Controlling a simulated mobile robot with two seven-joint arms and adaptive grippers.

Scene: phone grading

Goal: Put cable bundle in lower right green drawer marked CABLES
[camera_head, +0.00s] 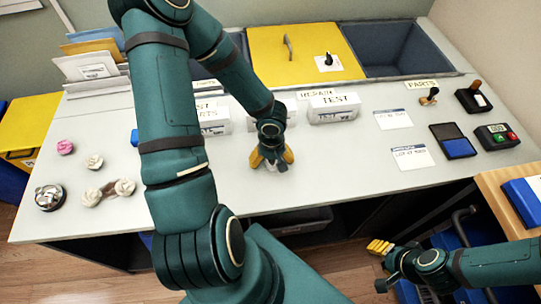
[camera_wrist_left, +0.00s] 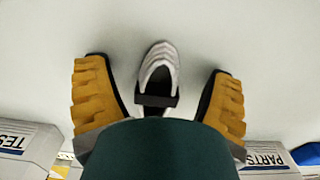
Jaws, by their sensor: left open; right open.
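The cable bundle is a white coil with a black band (camera_wrist_left: 158,68); it lies on the pale worktop, seen in the left wrist view. In the head view only a little of it shows below the fingers (camera_head: 271,167). My left gripper (camera_head: 271,158) is open, its yellow fingers pointing down at the worktop; in the left wrist view the fingers (camera_wrist_left: 157,85) stand apart on both sides of the bundle. My right gripper (camera_head: 380,247) is open and empty, off the front edge of the worktop. No green drawer marked CABLES is in view.
White boxes marked TEST (camera_head: 334,106) stand behind my left gripper. A yellow panel (camera_head: 300,55) and a grey bin (camera_head: 405,50) are at the back. A bell (camera_head: 50,197) and crumpled pieces lie left.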

